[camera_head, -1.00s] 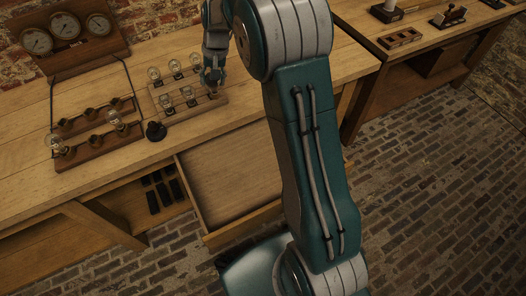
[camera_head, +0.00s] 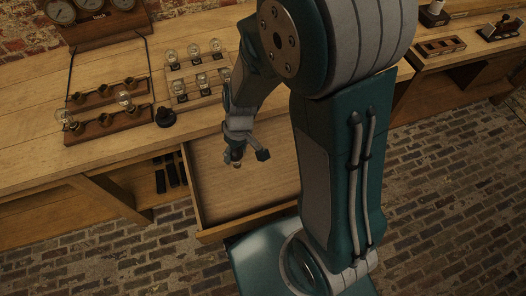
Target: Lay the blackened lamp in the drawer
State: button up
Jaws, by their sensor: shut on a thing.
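My gripper (camera_head: 240,156) is over the open drawer (camera_head: 214,215), near its back left part. It points down and is shut on a small dark thing with a brass-coloured end, which fits the blackened lamp (camera_head: 237,164). The fingers hide most of it, and its glass cannot be made out. It appears held above the bare drawer floor, though the exact height cannot be told. The drawer is pulled out from under the bench and looks empty otherwise.
A pale rack (camera_head: 205,95) with two rows of clear lamps stands on the bench (camera_head: 30,160). Left of it are wooden socket strips (camera_head: 107,127) with a few lamps, and a black round object (camera_head: 165,117). Gauges (camera_head: 90,22) stand behind. Dark tools lie left of the drawer.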

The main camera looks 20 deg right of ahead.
jog(key=w+d+f, duration=0.1)
jog(key=d+f, duration=0.2)
jog(key=w+d+f, duration=0.2)
jog(key=d+f, duration=0.1)
jog(key=f, duration=0.1)
jog(key=w+d+f, duration=0.2)
jog(key=d+f, duration=0.1)
jog(key=f, duration=0.1)
jog(key=shift+w+d, duration=0.2)
jog(key=shift+a+f, duration=0.1)
jog(key=shift+f, duration=0.3)
jog(key=shift+f, duration=0.1)
jog(key=o, duration=1.3)
